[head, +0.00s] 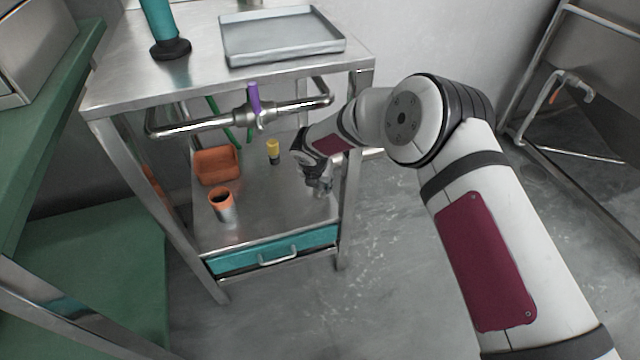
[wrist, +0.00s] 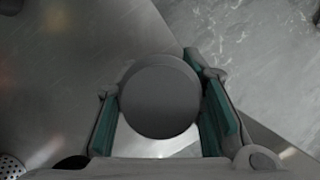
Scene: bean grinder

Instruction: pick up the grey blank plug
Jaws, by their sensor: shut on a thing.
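The grey blank plug (wrist: 160,97) shows in the wrist view as a round, dark grey disc seen from above. My gripper (wrist: 162,112) has its two teal-padded fingers on either side of it and is shut on it. In the head view my gripper (head: 319,187) is low over the right edge of the steel lower shelf (head: 275,205), pointing down. I cannot make out the plug there, and I cannot tell whether it touches the shelf.
An orange bin (head: 217,166), an orange-rimmed cup (head: 222,205) and a yellow-topped piece (head: 273,151) stand on the shelf left of my gripper. A pipe with a purple lever (head: 254,98) crosses above. A table leg (head: 350,170) is close on the right.

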